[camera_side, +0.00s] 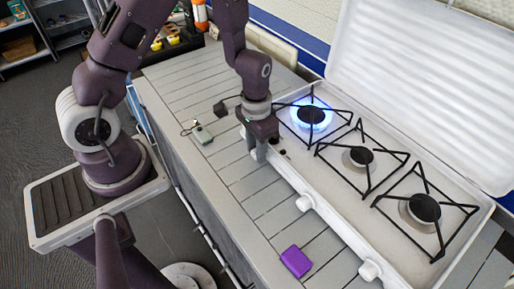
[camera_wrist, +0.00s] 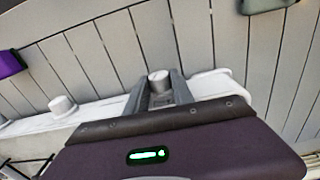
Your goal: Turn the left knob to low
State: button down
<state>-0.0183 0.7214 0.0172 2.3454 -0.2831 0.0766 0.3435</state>
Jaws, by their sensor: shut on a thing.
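A white camping stove (camera_side: 455,215) with three burners stands on a slatted grey table. The left burner (camera_side: 312,114) burns with a blue flame ring; the middle burner (camera_side: 360,157) and right burner (camera_side: 425,208) show no flame. My gripper (camera_side: 259,150) points down at the stove's front edge, by the left burner. In the wrist view, its fingers (camera_wrist: 159,90) are shut on the left knob (camera_wrist: 158,78), one on each side. The side view mostly hides this knob behind the gripper. The knob's marking and exact angle cannot be read.
The middle knob (camera_side: 304,202) and right knob (camera_side: 370,270) stick out along the front. A purple box (camera_side: 296,262) lies on the table in front. A grey-green object (camera_side: 202,134) and a small black one (camera_side: 220,109) lie left of my gripper. The raised lid (camera_side: 415,85) stands behind the burners.

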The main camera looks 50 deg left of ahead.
jog(key=h, duration=0.3)
jog(key=shift+a+h, duration=0.3)
jog(key=shift+a, duration=0.05)
jog(key=shift+a+f+h, duration=0.15)
jog(key=shift+h, duration=1.35)
jog(key=c, duration=1.1)
grip_release()
jog(key=v, duration=0.7)
jog(key=shift+a, duration=0.15)
